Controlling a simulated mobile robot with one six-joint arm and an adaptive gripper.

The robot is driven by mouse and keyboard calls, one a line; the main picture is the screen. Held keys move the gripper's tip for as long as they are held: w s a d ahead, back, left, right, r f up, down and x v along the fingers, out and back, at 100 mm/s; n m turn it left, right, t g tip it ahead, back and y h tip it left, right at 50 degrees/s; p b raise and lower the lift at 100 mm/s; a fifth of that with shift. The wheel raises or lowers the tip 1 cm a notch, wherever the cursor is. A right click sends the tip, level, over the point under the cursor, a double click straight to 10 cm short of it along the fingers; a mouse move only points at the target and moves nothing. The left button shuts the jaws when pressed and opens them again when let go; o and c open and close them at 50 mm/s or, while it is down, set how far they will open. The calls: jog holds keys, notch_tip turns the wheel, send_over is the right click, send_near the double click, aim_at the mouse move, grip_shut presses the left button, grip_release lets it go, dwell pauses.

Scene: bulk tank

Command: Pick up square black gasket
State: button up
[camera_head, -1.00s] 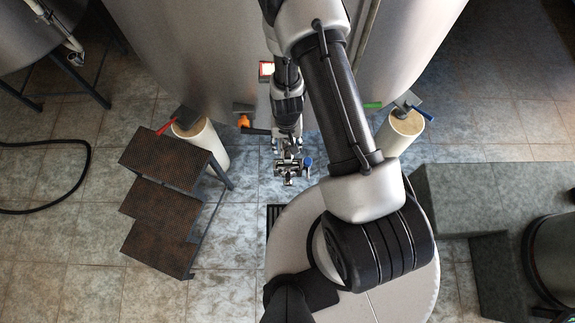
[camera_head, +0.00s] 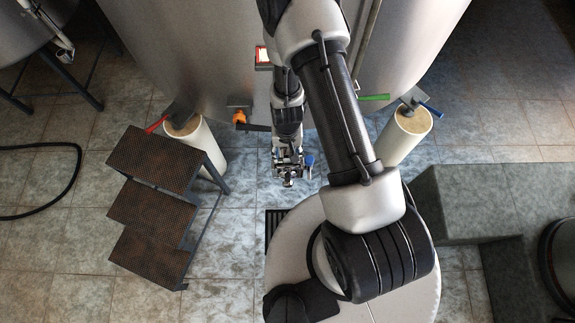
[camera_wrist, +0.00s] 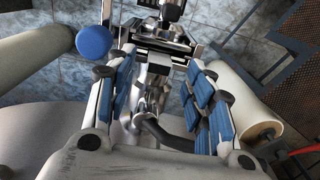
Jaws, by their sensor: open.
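My gripper (camera_head: 288,165) hangs in front of the large steel tank, above the tiled floor. In the wrist view its two blue-padded fingers (camera_wrist: 162,85) are apart. Between and beyond them is a metal fitting (camera_wrist: 158,32) with dark flat parts, and a bent grey rod. A blue ball knob (camera_wrist: 94,43) sits beside the left finger, and it also shows right of my gripper in the head view (camera_head: 310,160). I cannot make out a square black gasket for certain; a dark band on the fitting is too small to identify. I cannot tell whether the fingers touch anything.
The steel tank (camera_head: 200,60) fills the back. A white post (camera_head: 404,135) stands to the right and another (camera_head: 193,140) to the left. Brown-topped steps (camera_head: 153,160) are at left. A grey platform (camera_head: 455,205) is at right. A black hose (camera_head: 75,175) lies far left.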

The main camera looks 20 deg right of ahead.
aim_at(287, 164)
notch_tip(287, 164, down, 4)
jog(key=b, duration=0.3)
jog(key=shift+r, duration=0.2)
jog(key=shift+r, duration=0.1)
jog(key=shift+c, duration=0.4)
jog(key=c, duration=1)
jog(key=shift+r, duration=0.1)
